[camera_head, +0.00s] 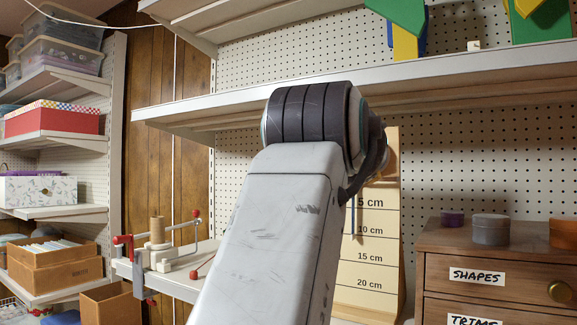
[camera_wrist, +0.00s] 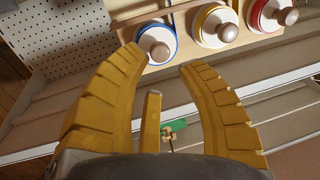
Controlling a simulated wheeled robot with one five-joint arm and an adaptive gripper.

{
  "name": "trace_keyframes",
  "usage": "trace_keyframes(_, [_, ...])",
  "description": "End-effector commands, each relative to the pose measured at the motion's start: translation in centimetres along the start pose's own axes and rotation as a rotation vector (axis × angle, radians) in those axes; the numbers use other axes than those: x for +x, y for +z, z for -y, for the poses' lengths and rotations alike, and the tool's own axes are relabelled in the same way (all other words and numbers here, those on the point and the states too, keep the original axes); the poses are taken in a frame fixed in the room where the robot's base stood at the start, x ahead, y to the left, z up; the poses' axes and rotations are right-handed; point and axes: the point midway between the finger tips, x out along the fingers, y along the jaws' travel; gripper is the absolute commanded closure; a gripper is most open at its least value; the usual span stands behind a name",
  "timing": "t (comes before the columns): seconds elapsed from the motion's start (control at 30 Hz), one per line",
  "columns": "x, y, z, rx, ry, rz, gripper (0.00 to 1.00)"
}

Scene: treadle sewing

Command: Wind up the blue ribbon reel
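The blue-rimmed reel (camera_wrist: 145,38) is white with a round wooden knob (camera_wrist: 160,52). It is mounted at the left of a pale wooden board in the wrist view. In the head view my arm hides the reels and my gripper. A scale board (camera_head: 372,272) marked in centimetres shows there, with a narrow dark strip near its left edge.
A yellow-rimmed reel (camera_wrist: 197,30) and a red-rimmed reel (camera_wrist: 255,18) sit right of the blue one. A small green piece (camera_wrist: 173,127) shows between my fingers, lower down. A wooden drawer cabinet (camera_head: 500,262) stands right; a shelf (camera_head: 450,82) runs above.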

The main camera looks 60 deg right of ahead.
Motion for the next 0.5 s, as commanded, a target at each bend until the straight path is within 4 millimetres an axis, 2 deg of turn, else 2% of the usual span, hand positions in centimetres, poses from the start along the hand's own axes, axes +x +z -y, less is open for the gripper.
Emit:
trace_keyframes(0.3, [4.0, 0.1, 0.0, 0.000, 0.001, 0.001, 0.65])
trace_keyframes(0.5, [5.8, 0.0, 0.0, 0.000, 0.001, 0.000, 0.65])
